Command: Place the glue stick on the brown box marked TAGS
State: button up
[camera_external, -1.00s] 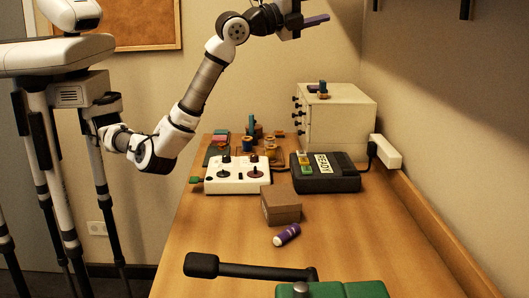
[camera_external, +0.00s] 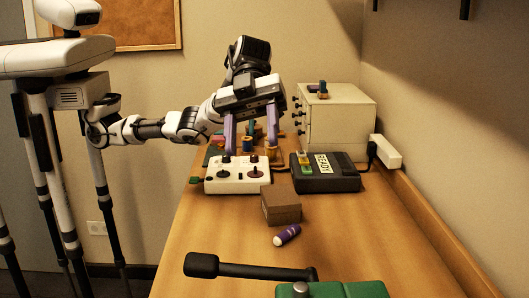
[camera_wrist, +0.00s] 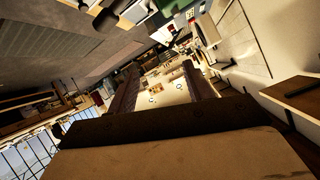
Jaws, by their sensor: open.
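The glue stick (camera_external: 287,235) is a purple tube with a white end and lies on its side on the table. The brown box (camera_external: 281,206) stands just behind it; I cannot read any marking on it. The two are close together but apart. My gripper (camera_external: 251,148) is open and empty, its two purple fingers pointing down above the white control box, behind and to the left of the brown box. In the wrist view my two gripper fingers (camera_wrist: 162,85) are spread wide, and I cannot make out the glue stick there.
A white control box (camera_external: 238,177) with knobs lies below my gripper. A black READY device (camera_external: 325,178) is to its right, with a white drawer cabinet (camera_external: 340,117) behind. A long black handle (camera_external: 245,270) and green object (camera_external: 334,290) occupy the front.

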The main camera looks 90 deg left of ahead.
jog(key=w+a+f+m+y, duration=0.3)
jog(key=w+a+f+y, duration=0.3)
jog(key=a+f, duration=0.45)
jog(key=m+y, duration=0.2)
jog(key=y, duration=0.4)
send_over(286, 226)
notch_tip(286, 226, down, 16)
jog(key=shift+w+d+r, duration=0.1)
jog(key=shift+d, duration=0.05)
jog(key=shift+f+p, duration=1)
jog(key=shift+f, duration=1.95)
grip_shut()
